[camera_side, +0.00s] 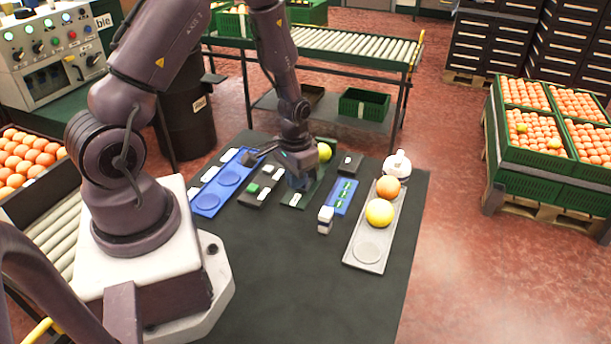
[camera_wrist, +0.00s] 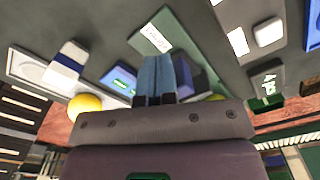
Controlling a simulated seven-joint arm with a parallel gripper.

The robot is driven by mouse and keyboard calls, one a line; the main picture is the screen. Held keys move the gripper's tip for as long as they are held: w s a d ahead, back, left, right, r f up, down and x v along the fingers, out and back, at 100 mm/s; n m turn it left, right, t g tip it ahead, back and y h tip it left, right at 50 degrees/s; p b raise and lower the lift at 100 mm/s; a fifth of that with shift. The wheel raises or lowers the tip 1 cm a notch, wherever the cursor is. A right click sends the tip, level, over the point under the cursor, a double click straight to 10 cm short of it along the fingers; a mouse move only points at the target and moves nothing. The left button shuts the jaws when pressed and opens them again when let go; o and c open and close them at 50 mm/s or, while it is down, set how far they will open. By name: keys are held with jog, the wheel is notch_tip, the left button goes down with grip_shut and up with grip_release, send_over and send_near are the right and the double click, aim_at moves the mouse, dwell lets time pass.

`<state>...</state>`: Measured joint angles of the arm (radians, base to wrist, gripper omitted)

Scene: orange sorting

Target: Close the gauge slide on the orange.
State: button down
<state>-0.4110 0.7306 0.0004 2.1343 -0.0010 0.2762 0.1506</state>
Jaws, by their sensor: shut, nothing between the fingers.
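The gauge appears as a dark green plate with a white label (camera_side: 293,199), and its labelled end also shows in the wrist view (camera_wrist: 153,38). A yellow-green orange (camera_side: 324,152) sits at its far end, partly hidden behind my gripper. Its edge shows in the wrist view (camera_wrist: 216,97). My gripper (camera_side: 299,184) points down over the plate between the label and that orange. In the wrist view its blue-grey fingers (camera_wrist: 155,75) are together and empty. A dark block (camera_wrist: 185,74) stands close beside them; I cannot tell whether it is the slide or whether they touch.
A grey tray (camera_side: 366,252) at right holds an orange (camera_side: 388,187) and a yellow fruit (camera_side: 379,212), with one empty recess. A white-and-blue block (camera_side: 325,220) and a blue plate (camera_side: 341,197) stand between. A blue tray (camera_side: 208,202) and a button panel (camera_side: 262,187) lie left. The front table is clear.

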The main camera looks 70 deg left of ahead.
jog(key=shift+w+a, duration=0.15)
jog(key=shift+w, duration=0.05)
jog(key=shift+w+a, duration=0.85)
jog(key=shift+a, duration=0.05)
dwell(0.3)
jog(key=shift+w+a, duration=0.5)
jog(key=shift+w, duration=0.05)
jog(key=shift+w+a, duration=0.35)
dwell(0.4)
jog(key=shift+w+a, duration=0.25)
dwell(1.2)
jog(key=shift+w+a, duration=0.1)
jog(key=shift+w, duration=0.05)
dwell(0.8)
